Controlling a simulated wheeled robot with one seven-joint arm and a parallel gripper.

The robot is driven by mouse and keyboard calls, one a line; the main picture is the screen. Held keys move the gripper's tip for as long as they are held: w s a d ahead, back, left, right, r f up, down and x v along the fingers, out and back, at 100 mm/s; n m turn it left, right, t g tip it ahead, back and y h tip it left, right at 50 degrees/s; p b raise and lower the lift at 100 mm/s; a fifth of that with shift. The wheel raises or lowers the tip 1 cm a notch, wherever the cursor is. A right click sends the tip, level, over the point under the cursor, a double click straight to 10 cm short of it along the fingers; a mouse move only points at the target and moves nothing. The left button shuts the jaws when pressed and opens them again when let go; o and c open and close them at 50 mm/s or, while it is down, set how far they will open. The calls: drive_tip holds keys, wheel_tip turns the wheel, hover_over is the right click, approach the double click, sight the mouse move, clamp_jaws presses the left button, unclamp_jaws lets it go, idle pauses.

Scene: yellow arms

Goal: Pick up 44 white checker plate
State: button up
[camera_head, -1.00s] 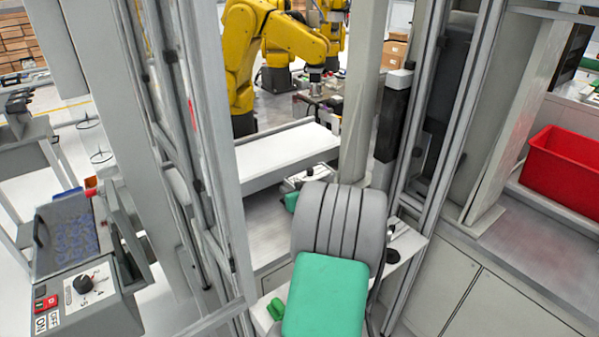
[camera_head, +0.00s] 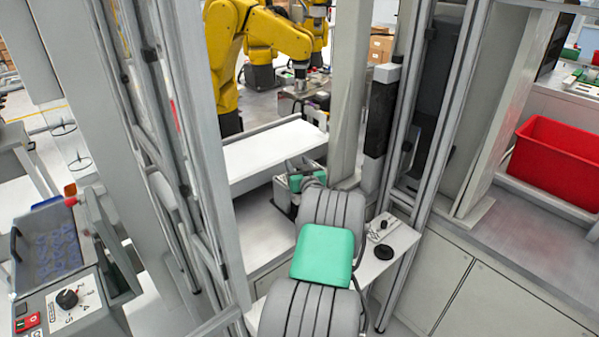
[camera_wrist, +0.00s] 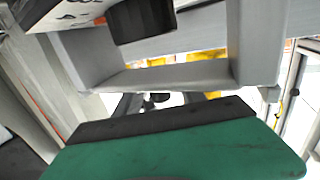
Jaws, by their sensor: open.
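I cannot make out a checker plate marked 44 in either view. A flat white surface (camera_head: 270,155) lies beyond the grey frame in the head view, but I cannot tell whether it is related to the plate. My grey ribbed arm with its green cover reaches forward from the bottom centre of the head view. My gripper end (camera_head: 298,182) is small there, by the near side of the white surface. In the wrist view my gripper (camera_wrist: 162,100) shows two dark fingers apart beyond the green housing. It is open, with nothing seen held between the fingers.
Grey upright posts (camera_head: 345,90) stand close on both sides of my arm. A small white shelf with a black knob (camera_head: 383,252) is right of it. A red bin (camera_head: 555,165) sits on the right counter. A control box (camera_head: 70,298) stands at lower left. Yellow robot arms (camera_head: 225,50) are behind.

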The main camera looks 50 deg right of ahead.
drive_tip(key=shift+a+r, duration=0.15)
drive_tip(key=shift+a, duration=0.1)
drive_tip(key=shift+d, duration=0.15)
drive_tip(key=shift+c, duration=1.4)
clamp_jaws()
